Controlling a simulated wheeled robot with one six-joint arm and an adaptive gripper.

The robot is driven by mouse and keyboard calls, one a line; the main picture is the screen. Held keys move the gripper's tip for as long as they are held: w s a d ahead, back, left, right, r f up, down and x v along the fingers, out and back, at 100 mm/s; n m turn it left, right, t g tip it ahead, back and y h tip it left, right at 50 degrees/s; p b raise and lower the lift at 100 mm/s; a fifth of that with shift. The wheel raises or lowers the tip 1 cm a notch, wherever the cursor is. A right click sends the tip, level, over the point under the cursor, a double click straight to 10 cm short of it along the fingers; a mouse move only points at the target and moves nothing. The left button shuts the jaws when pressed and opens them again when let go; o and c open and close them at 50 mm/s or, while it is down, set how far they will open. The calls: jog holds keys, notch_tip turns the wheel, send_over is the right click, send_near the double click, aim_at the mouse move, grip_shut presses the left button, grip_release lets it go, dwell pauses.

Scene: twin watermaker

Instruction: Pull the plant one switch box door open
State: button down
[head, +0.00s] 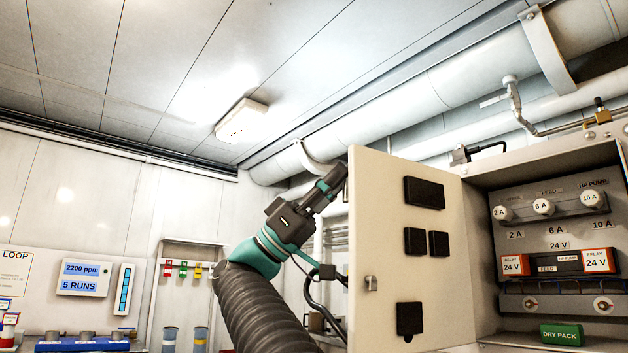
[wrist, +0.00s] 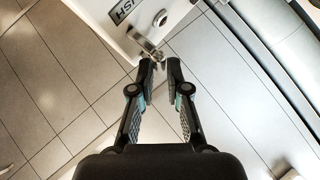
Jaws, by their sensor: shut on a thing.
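The switch box door (head: 412,255) is a pale panel standing wide open on the left of the box (head: 478,190), with its inner face towards the head camera. Black blocks and a small metal latch show on that face. My gripper (head: 337,180) is at the door's upper left edge, and its fingertips are partly hidden there. In the wrist view my gripper (wrist: 160,66) has its fingertips close together at a small metal handle (wrist: 147,47) on the door's outer face (wrist: 135,22). It is shut on that handle.
Inside the box are several round knobs (head: 543,207), orange-and-white relays (head: 599,261) and a green dry pack (head: 561,335). Pipes (head: 480,75) run overhead. A bench with a blue rack (head: 82,345) stands at the far left. Tiled floor (wrist: 60,90) shows below the gripper.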

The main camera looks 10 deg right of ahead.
jog(key=shift+s+d+r, duration=0.25)
jog(key=shift+s+r, duration=0.1)
jog(key=c, duration=1.3)
grip_release()
jog(key=shift+d, duration=0.1)
jog(key=shift+o, duration=0.4)
jog(key=shift+d, duration=0.65)
jog(key=shift+w+a+f, duration=0.15)
jog(key=shift+a+f, duration=0.05)
jog(key=shift+a, duration=0.05)
jog(key=shift+f, duration=0.1)
jog(key=shift+w+a+f, duration=0.15)
jog(key=shift+w+f, duration=0.05)
jog(key=shift+f, duration=0.05)
jog(key=v, duration=1.1)
jog(key=shift+s+a+f, duration=0.1)
jog(key=shift+a, duration=0.2)
